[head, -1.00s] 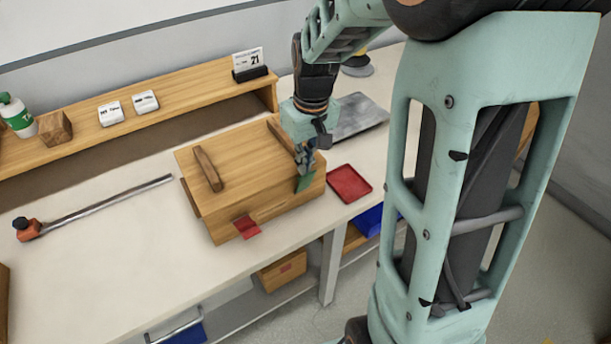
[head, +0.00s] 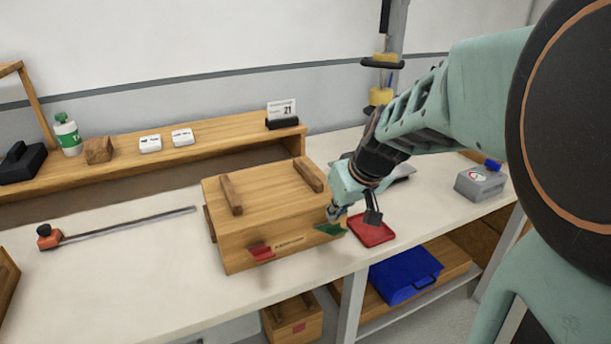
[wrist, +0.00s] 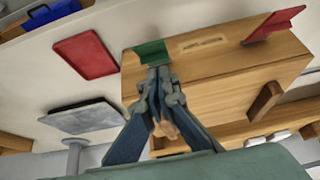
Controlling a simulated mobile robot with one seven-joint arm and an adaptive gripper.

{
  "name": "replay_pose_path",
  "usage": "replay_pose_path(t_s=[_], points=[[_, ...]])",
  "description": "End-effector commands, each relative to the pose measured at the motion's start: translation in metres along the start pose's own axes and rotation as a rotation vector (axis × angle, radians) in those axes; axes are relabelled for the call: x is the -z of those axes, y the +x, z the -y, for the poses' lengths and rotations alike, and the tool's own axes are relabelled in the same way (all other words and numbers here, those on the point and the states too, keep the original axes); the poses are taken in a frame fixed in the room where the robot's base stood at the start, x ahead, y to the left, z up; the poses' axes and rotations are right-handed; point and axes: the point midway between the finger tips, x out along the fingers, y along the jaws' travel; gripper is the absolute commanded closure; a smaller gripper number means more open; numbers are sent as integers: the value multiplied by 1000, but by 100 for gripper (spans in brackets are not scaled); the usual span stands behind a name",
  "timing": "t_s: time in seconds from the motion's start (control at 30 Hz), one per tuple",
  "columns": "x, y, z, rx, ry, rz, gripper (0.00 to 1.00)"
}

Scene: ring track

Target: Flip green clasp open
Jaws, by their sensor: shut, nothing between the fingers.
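The wooden box (head: 262,196) stands on the bench with its lid down and two wooden bars on top. The green clasp (head: 331,229) is at the right end of its front edge; it also shows in the wrist view (wrist: 152,52). A red clasp (head: 262,253) sticks out near the left end of the same face. My gripper (head: 336,213) is shut and empty, with its fingertips right at the green clasp. In the wrist view my fingertips (wrist: 158,70) overlap the clasp's edge; I cannot tell whether they touch. They partly hide the clasp.
A red tray (head: 371,231) lies close to the box's right, with a grey plate (head: 400,168) behind it. A shelf (head: 215,148) runs behind the box. A long bar tool (head: 120,226) lies left, with clear bench around it. A grey box (head: 480,183) stands far right.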

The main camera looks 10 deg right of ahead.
Motion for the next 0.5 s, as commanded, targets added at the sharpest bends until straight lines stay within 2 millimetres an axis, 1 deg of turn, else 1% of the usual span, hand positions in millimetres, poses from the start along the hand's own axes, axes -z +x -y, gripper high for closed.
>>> replay_pose_path(t_s=[0.33, 0.5], points=[[11, 10, 0, 1, 0, 0, 100], [12, 10, 0, 1, 0, 0, 100]])
